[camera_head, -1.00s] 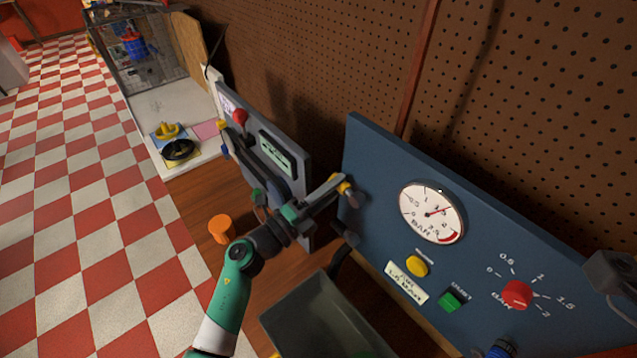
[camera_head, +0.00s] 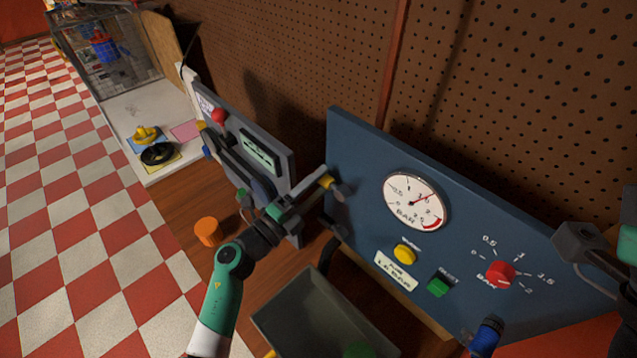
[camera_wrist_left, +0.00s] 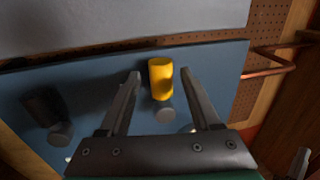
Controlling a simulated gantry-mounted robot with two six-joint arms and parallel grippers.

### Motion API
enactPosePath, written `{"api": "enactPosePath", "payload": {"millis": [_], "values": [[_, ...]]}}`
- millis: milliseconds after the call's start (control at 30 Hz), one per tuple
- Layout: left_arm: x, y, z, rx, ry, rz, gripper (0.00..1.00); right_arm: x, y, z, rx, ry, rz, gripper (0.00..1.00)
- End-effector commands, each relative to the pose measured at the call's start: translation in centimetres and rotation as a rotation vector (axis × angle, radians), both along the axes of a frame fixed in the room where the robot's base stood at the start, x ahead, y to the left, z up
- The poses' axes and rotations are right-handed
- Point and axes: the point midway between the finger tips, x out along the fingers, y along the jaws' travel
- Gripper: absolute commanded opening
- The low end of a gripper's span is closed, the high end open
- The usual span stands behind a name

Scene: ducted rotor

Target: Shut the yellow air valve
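The yellow air valve (camera_head: 326,181) sits at the left end of the blue panel, with a grey round end beside it. My left gripper (camera_head: 315,189) is at the valve. In the left wrist view its two fingers are spread, one on each side of the yellow handle, with gaps visible. Whether the valve is open or shut, I cannot tell. My right gripper (camera_head: 578,243) is at the right edge, partly cut off; its fingers are unclear.
A second, dark valve (camera_wrist_left: 45,105) sits on the panel left of the yellow one in the wrist view. The blue panel carries a pressure gauge (camera_head: 416,200), yellow button (camera_head: 404,254), green button (camera_head: 439,285) and red knob (camera_head: 501,273). A grey bin (camera_head: 290,310) stands below.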

Motion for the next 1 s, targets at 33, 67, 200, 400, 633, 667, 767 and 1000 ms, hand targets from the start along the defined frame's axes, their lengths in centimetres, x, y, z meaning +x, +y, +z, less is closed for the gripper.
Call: {"api": "enactPosePath", "payload": {"millis": [33,67,200,400,633,667,767,1000], "values": [[0.0,0.0,0.0,0.0,-0.002,-0.001,0.64,0.0,0.0,0.0,0.0,0.0,0.0,0.0],[0.0,0.0,0.0,0.0,-0.002,-0.001,0.64,0.0,0.0,0.0,0.0,0.0,0.0,0.0],[-0.3,0.3,0.1,0.001,-0.002,0.0,0.64,0.0,0.0,0.2,0.0,0.0,0.0,0.0],[-2.7,2.5,-0.5,0.002,-0.002,0.004,0.64,0.0,0.0,1.6,0.0,0.0,0.0,0.0],[-6.6,6.1,-1.7,0.001,0.001,0.003,0.64,0.0,0.0,2.2,0.0,0.0,0.0,0.0],[-7.0,6.5,-1.9,0.001,-0.001,0.003,0.64,0.0,0.0,2.1,0.0,0.0,0.0,0.0],[-7.9,7.3,-2.1,0.0,0.0,0.001,0.64,0.0,0.0,2.1,0.0,0.0,0.0,0.0],[-8.4,7.7,-2.3,0.001,-0.001,-0.001,0.64,0.0,0.0,2.1,0.0,0.0,0.0,0.0]]}}
